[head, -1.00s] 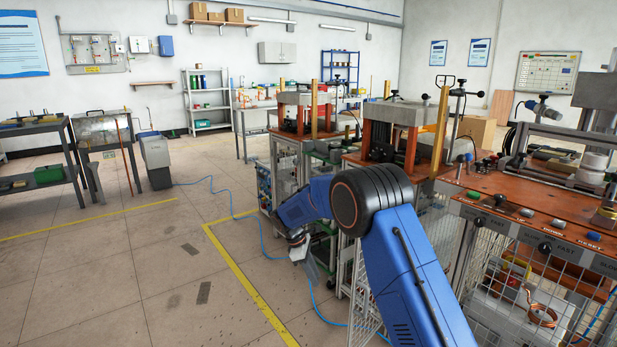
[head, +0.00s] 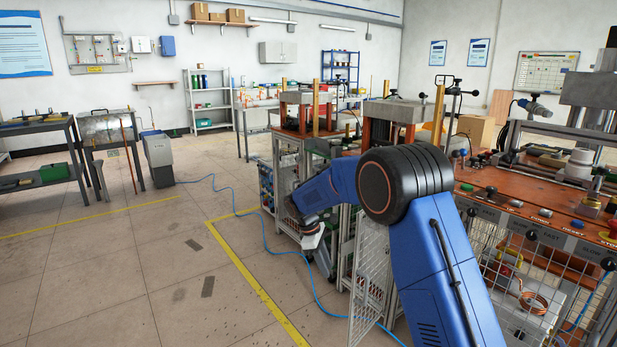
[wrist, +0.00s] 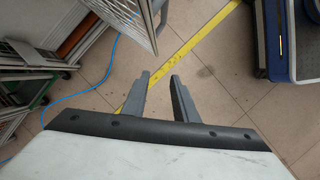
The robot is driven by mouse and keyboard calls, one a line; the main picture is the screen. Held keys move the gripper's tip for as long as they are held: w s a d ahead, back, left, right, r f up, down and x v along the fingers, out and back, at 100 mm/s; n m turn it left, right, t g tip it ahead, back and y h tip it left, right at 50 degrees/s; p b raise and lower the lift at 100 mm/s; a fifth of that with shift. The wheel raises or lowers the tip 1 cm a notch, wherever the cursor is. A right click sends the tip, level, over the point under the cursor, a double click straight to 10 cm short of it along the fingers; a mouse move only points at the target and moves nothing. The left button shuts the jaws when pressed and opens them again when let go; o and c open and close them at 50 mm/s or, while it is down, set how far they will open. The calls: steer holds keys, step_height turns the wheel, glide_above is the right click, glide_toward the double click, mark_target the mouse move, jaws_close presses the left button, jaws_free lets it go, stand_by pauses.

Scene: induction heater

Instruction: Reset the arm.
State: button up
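My blue arm reaches forward in the head view, bent at a black round joint, with its forearm pointing left and down beside the machine frames. My gripper (wrist: 160,82) shows in the wrist view with its two grey fingers apart and nothing between them. It points down over the tiled floor (wrist: 215,95) and the yellow floor line (wrist: 185,50). In the head view the fingers are too small and dark to make out.
An orange-topped machine bench (head: 520,205) with buttons stands at the right. A wire mesh panel (head: 368,270) stands close beside my arm. A blue hose (head: 262,235) lies on the floor.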

steer(key=s+d+r+m+t+y, duration=0.1)
steer(key=s+d+r+m, duration=0.3)
steer(key=s+d+r, duration=0.55)
steer(key=s+d+r+m+t+y, duration=0.1)
steer(key=s+d+r+m, duration=0.2)
steer(key=s+d+r, duration=0.65)
steer(key=s+d+f+m+t+y, duration=0.1)
steer(key=s+m, duration=0.3)
steer(key=s, duration=1)
steer(key=s+d+f+m+t, duration=0.1)
steer(key=s+d+m+t, duration=0.1)
steer(key=s, duration=1.3)
steer(key=shift+s+d+m+y, duration=0.35)
steer(key=shift+d+m, duration=0.2)
steer(key=shift+m, duration=0.35)
